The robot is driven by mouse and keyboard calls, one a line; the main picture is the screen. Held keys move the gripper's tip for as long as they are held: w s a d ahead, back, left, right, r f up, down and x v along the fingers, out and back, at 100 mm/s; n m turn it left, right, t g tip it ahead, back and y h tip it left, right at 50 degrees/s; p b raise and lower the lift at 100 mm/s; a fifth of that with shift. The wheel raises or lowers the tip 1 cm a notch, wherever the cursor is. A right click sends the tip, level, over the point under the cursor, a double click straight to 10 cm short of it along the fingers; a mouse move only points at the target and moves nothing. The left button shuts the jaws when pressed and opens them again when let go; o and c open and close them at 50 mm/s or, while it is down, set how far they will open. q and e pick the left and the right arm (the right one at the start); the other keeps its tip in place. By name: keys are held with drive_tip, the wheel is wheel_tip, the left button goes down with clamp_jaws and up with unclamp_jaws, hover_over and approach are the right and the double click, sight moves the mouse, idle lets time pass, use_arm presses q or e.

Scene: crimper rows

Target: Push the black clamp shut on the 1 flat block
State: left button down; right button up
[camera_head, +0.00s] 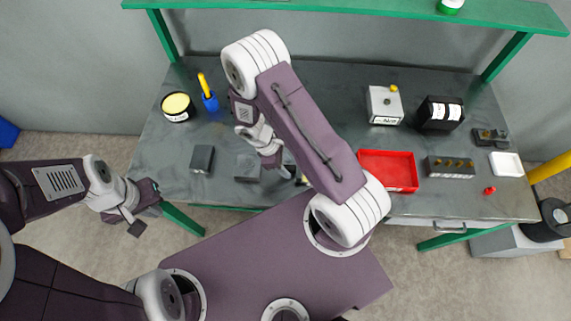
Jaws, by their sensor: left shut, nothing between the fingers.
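I cannot tell for sure which thing is the black clamp. A dark flat-topped block (201,158) lies on the left part of the table, and a second dark low block (246,168) lies to its right. My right gripper (284,174) is low over the table just right of the second block. Its own arm partly hides it and what is around it, with something dark and a small yellowish spot beside it. Its finger opening is unclear. My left gripper (136,226) is shut and empty, off the table's front left edge, away from the blocks.
A red tray (388,187), a grey block with brass holes (450,168), a white box (385,105), a black dispenser (433,121), a black fixture (488,137) and a white dish (506,164) stand right. A yellow-topped tin (177,113) and blue holder (210,102) stand back left.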

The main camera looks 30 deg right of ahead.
drive_tip(key=v, duration=0.9)
drive_tip(key=shift+b, duration=0.3)
drive_tip(key=shift+d, duration=0.1)
drive_tip(key=shift+c, duration=0.3)
drive_tip(key=a+b, duration=0.1)
drive_tip(key=b, duration=0.1)
drive_tip(key=w+a+r+t+y+b, duration=0.1)
drive_tip(key=shift+w+a+r+y+b, duration=0.15)
drive_tip(key=shift+w+a+y+b, duration=0.15)
drive_tip(key=shift+b, duration=0.05)
clamp_jaws()
drive_tip(key=x, duration=0.9)
drive_tip(key=shift+s, duration=0.1)
